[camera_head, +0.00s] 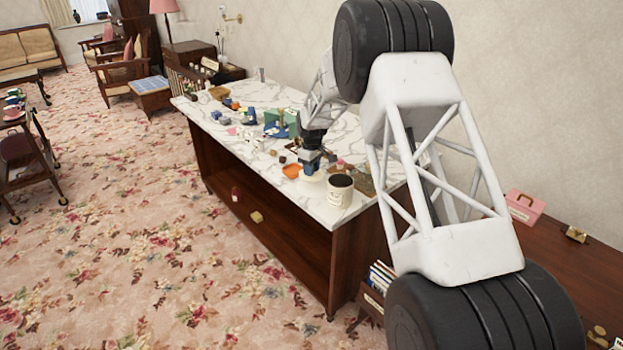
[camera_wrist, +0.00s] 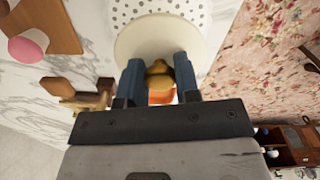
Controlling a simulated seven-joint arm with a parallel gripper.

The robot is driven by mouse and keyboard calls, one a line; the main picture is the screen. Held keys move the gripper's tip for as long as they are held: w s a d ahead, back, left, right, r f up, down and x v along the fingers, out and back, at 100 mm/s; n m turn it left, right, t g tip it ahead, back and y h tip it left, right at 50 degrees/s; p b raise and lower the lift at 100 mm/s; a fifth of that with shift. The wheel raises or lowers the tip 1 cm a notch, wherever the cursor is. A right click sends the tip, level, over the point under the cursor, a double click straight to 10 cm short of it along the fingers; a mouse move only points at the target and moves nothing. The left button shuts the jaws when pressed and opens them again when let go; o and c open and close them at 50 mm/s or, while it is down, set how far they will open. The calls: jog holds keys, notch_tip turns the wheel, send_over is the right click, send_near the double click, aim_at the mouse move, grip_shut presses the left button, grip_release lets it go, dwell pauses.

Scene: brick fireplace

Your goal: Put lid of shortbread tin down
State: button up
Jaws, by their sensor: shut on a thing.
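The shortbread tin appears to be the cream canister (camera_head: 340,196) near the front edge of the marble-topped counter. Its top is open and dark inside. The lid is a pale cream disc (camera_head: 313,177) just left of the tin, below my gripper (camera_head: 311,164). In the wrist view, my gripper (camera_wrist: 159,80) is shut on the lid's brass-coloured knob (camera_wrist: 158,68), with a blue finger on each side. The lid (camera_wrist: 150,40) spreads out beyond the fingers. I cannot tell whether it touches the counter.
An orange dish (camera_head: 291,171) lies left of the lid; orange also shows between the fingers. A wooden board (camera_wrist: 48,25) with a pink-topped item (camera_wrist: 26,48) is at the wrist view's upper left. Several small things crowd the counter (camera_head: 345,137). A white dotted surface (camera_wrist: 160,8) lies beyond the lid.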

jog(key=shift+f, duration=0.25)
jog(key=shift+f, duration=1.85)
jog(key=shift+f, duration=0.15)
jog(key=o, duration=0.9)
notch_tip(320, 180, up, 12)
jog(key=shift+r, duration=0.15)
